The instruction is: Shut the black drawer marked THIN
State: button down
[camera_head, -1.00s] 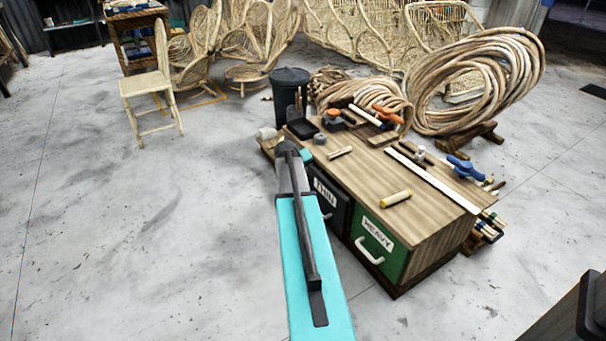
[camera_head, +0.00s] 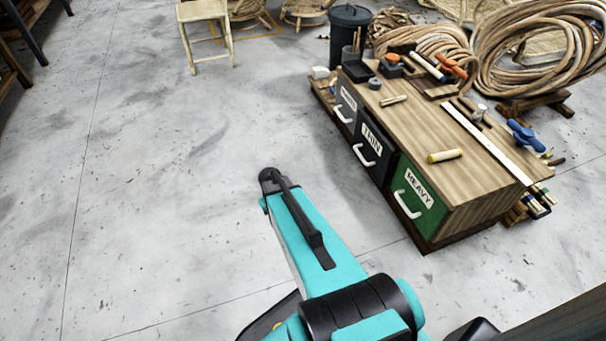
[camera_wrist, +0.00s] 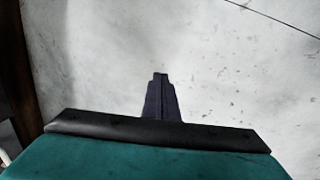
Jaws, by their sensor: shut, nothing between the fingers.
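The black drawer marked THIN (camera_head: 378,168) is the middle of three fronts on the wooden cabinet (camera_head: 455,195) in the head view. Its white label and pale handle show. It looks flush or nearly flush with its neighbours; a small gap cannot be told. In the wrist view my gripper (camera_wrist: 160,76) is shut and empty, over bare floor. A dark brown edge, likely the cabinet, and a bit of a pale curved handle show at that view's left. In the head view my arm is left of the cabinet, apart from the drawer; the gripper's fingers cannot be made out.
A green drawer marked HEAVY (camera_head: 432,222) is on the near side, a grey drawer (camera_head: 349,121) on the far side. A yellow-ended stick (camera_head: 445,155), clamps and a long white strip lie on top. A dark bin (camera_head: 348,40) stands behind. Floor to the left is clear.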

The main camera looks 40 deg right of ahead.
jog(key=s+a+f+n+g+y, duration=0.1)
jog(key=s+a+f, duration=0.3)
jog(key=s+a, duration=0.6)
jog(key=s+a+f+n+g, duration=0.1)
jog(key=s+a+f+g, duration=0.2)
jog(key=s+a, duration=0.8)
jog(key=shift+s+a+f+g+y, duration=0.15)
jog(key=shift+s+f+g+y, duration=0.25)
jog(key=shift+s, duration=0.7)
